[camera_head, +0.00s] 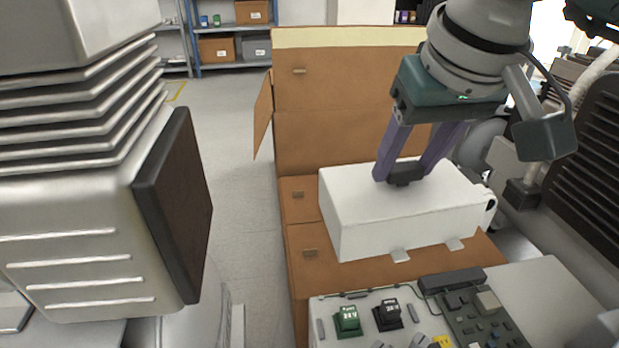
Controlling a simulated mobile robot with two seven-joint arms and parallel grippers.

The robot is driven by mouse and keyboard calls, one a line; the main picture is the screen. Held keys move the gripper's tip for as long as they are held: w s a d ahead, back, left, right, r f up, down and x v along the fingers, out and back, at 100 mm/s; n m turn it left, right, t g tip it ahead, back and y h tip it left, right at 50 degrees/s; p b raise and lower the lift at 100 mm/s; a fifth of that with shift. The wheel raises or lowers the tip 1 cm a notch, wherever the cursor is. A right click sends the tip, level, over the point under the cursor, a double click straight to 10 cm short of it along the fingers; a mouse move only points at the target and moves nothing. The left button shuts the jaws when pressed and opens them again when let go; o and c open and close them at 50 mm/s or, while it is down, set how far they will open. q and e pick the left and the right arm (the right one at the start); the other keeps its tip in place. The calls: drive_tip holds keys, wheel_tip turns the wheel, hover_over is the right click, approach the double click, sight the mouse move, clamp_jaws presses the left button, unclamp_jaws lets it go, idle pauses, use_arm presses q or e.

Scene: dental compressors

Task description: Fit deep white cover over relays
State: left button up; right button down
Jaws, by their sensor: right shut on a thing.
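The deep white cover (365,221) is a box-like white shell with small tabs along its lower front edge. My right gripper (405,177) has its purple fingers shut on a dark grip on top of the cover and holds it up in front of the cardboard box. The relays, one green (347,321) and one black (388,314), sit on a light panel (325,337) at the bottom of the view, below and nearer than the cover. My left gripper is not in view.
An open cardboard box (340,147) stands behind the cover. A dark board of components (470,322) lies right of the relays. Grey ribbed machinery (75,225) fills the left, and a dark louvred unit (592,150) stands at right. Shelves (225,48) are far back, with open floor before them.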

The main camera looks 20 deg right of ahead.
wheel_tip(320, 180, down, 23)
drive_tip(key=w+d+b, duration=0.1)
drive_tip(key=b, duration=1.8)
drive_tip(key=shift+w+d+m+b, duration=0.2)
drive_tip(key=shift+w+m+b, duration=0.1)
drive_tip(key=shift+b, duration=0.05)
drive_tip(key=shift+s+f, duration=0.1)
drive_tip(key=shift+s, duration=0.05)
drive_tip(key=shift+f, duration=0.3)
drive_tip(key=shift+f+b, duration=2.25)
drive_tip(key=shift+f, duration=0.1)
drive_tip(key=shift+f, duration=0.25)
